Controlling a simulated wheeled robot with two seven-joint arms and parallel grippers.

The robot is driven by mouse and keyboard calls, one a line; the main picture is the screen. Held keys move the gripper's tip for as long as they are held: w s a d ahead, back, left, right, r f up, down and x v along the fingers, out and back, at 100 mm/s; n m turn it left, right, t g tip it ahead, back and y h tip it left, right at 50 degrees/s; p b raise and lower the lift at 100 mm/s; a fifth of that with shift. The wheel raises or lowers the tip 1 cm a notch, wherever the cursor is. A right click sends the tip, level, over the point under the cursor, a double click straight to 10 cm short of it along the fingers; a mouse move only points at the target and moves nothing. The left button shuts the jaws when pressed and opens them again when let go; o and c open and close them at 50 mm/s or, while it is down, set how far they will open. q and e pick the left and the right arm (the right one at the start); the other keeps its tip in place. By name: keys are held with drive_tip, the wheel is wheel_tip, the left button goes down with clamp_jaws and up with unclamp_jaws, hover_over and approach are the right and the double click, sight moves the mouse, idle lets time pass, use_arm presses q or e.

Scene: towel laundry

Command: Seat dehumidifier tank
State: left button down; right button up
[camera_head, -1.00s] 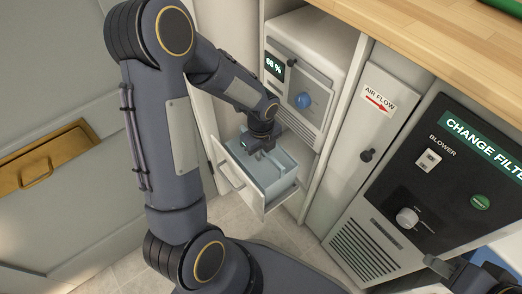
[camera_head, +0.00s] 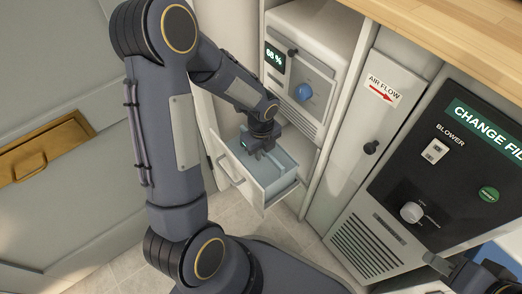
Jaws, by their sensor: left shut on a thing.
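A narrow panel with an "AIR FLOW" label (camera_head: 383,87) and a black "CHANGE FILTER" panel (camera_head: 440,160) stand to the right. A wooden countertop (camera_head: 470,40) runs above. Cabinet walls border the drawer closely. Tiled floor (camera_head: 272,232) lies below.

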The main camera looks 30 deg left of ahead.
use_arm(q)
drive_tip(key=c, duration=1.4)
unclamp_jaws()
wheel_tip(320, 180, up, 7)
drive_tip(key=p, duration=0.3)
drive_tip(key=shift+r+p, duration=0.15)
drive_tip(key=shift+p, duration=0.2)
drive_tip(key=shift+r, duration=0.3)
